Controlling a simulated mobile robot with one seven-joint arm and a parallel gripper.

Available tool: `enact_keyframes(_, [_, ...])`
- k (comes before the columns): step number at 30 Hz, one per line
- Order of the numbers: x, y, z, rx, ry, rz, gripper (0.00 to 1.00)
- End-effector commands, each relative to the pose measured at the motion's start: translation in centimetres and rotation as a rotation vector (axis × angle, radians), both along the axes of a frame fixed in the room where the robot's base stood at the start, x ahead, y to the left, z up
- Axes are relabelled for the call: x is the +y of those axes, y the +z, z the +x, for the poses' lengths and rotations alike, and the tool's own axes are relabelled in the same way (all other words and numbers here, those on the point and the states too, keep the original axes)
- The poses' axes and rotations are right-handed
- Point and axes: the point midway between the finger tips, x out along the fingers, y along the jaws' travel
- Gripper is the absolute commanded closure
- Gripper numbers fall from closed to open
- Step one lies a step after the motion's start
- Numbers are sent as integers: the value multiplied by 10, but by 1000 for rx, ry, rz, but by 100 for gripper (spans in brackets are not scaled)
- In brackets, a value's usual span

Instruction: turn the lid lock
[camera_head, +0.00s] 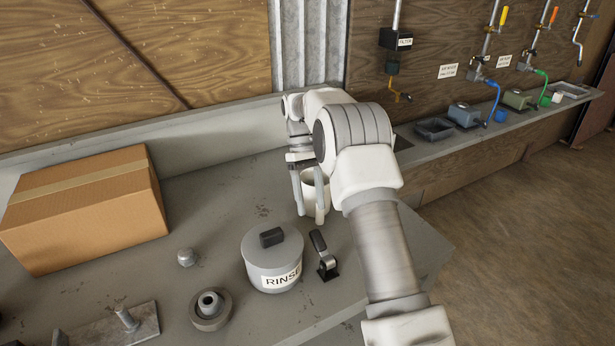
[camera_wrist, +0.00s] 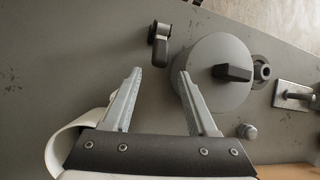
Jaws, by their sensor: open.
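The grey round canister labelled RINSE (camera_head: 274,262) stands on the bench, its lid topped by a black block-shaped lock knob (camera_head: 272,237). In the wrist view the lid (camera_wrist: 215,75) and its knob (camera_wrist: 233,73) show from above, right of the jaws. My gripper (camera_head: 309,214) is open and points down behind the canister, apart from it. In the wrist view my gripper (camera_wrist: 160,72) has its fingers spread, with nothing between them; the right fingertip overlaps the lid's edge in the picture.
A black-handled lever clamp (camera_head: 323,254) stands just right of the canister. A white cup (camera_head: 316,193) is close beside my fingers. A cardboard box (camera_head: 84,207), a round knob (camera_head: 187,257), a ring-shaped part (camera_head: 210,307) and a metal bracket (camera_head: 128,322) are to the left.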

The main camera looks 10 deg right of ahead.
Motion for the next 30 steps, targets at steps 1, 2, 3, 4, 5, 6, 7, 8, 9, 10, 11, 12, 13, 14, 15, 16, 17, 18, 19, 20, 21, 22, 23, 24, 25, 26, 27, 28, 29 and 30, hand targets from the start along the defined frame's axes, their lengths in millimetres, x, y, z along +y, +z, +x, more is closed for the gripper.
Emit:
enact_keyframes(1, [1,7,5,-2,1,1,42])
enact_keyframes(2, [1,11,7,-2,1,1,42])
enact_keyframes(3, [1,16,10,-2,1,1,42])
enact_keyframes(4, [1,19,12,-3,1,1,42])
enact_keyframes(5, [2,23,14,-2,1,1,42])
enact_keyframes(6, [2,27,16,-2,1,1,42])
enact_keyframes(7, [2,30,18,-2,1,1,42])
enact_keyframes(8, [2,32,19,-1,1,0,42])
enact_keyframes(9, [2,35,21,-2,1,1,42])
enact_keyframes(10, [2,37,22,0,1,0,42])
enact_keyframes(11, [3,39,24,-1,1,0,42])
enact_keyframes(12, [3,41,25,-1,1,0,42])
enact_keyframes(13, [3,43,26,-1,1,0,42])
enact_keyframes(14, [3,44,26,-1,1,0,42])
enact_keyframes(15, [3,46,27,0,1,0,42])
enact_keyframes(16, [3,46,27,-1,0,0,42])
enact_keyframes(17, [3,47,28,-1,0,0,42])
enact_keyframes(18, [3,48,28,0,0,-1,42])
enact_keyframes(19, [3,48,28,0,0,-1,42])
enact_keyframes(20, [3,48,28,1,0,0,42])
enact_keyframes(21, [3,48,28,1,0,0,42])
enact_keyframes(22, [3,48,28,1,0,0,42])
enact_keyframes(23, [3,48,28,1,0,0,42])
enact_keyframes(24, [3,48,28,1,0,0,42])
enact_keyframes(25, [3,48,28,1,0,0,42])
enact_keyframes(26, [3,48,28,1,0,0,42])
enact_keyframes(27, [3,48,28,0,0,0,42])
enact_keyframes(28, [3,48,28,0,0,0,47])
enact_keyframes(29, [3,49,28,-1,0,0,53])
enact_keyframes(30, [2,49,28,-6,-1,-1,60])
